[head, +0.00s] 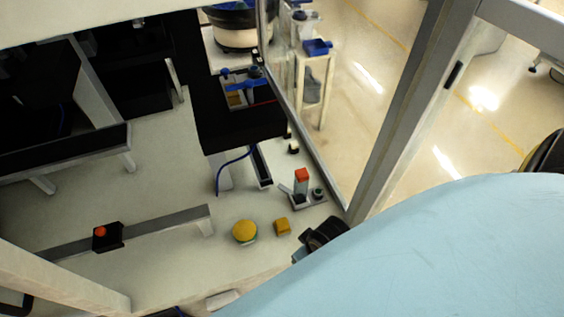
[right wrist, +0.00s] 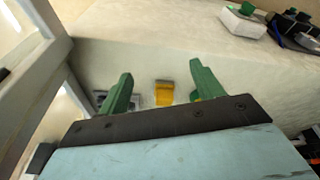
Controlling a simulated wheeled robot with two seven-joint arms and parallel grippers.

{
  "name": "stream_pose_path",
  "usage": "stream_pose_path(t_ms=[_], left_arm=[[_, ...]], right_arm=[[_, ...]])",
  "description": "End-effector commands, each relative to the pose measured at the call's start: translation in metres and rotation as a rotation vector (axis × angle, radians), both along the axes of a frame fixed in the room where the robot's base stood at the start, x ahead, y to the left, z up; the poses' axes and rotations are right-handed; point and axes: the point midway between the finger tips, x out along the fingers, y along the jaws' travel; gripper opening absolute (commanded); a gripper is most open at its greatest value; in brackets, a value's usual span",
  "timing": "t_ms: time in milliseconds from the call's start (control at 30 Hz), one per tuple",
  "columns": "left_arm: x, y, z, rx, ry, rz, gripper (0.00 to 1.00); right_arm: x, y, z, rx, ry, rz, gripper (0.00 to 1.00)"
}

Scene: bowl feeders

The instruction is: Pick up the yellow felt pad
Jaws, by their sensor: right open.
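The yellow felt pad (head: 282,226) looks like a small square yellow block on the pale tabletop in the head view. In the right wrist view the yellow pad (right wrist: 164,93) shows between my two green fingers, apart from both. My right gripper (head: 308,241) is just right of the pad in the head view, partly hidden by my pale blue arm. In the wrist view my right gripper (right wrist: 161,72) is open with nothing held. I cannot tell its height above the table. My left gripper is not in view.
A round yellow dome (head: 245,231) with a green base stands left of the pad. A small plate with a red-topped post (head: 302,176) is behind it. A grey rail (head: 165,226) with a red-button box (head: 107,236) lies left. A window frame (head: 345,200) rises at right.

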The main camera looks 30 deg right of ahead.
Motion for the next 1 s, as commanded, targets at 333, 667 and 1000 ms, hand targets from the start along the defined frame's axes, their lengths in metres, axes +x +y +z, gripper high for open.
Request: stream_pose_path(t_ms=[333, 667, 1000], left_arm=[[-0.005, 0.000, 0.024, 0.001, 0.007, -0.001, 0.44], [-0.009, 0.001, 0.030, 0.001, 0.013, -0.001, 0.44], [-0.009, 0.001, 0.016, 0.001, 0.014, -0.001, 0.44]], right_arm=[[0.082, -0.021, 0.069, -0.014, 0.028, -0.271, 0.66], [0.112, -0.002, 0.074, 0.045, 0.119, -0.383, 0.66], [0.119, -0.003, 0.014, 0.044, 0.124, -0.382, 0.66]])
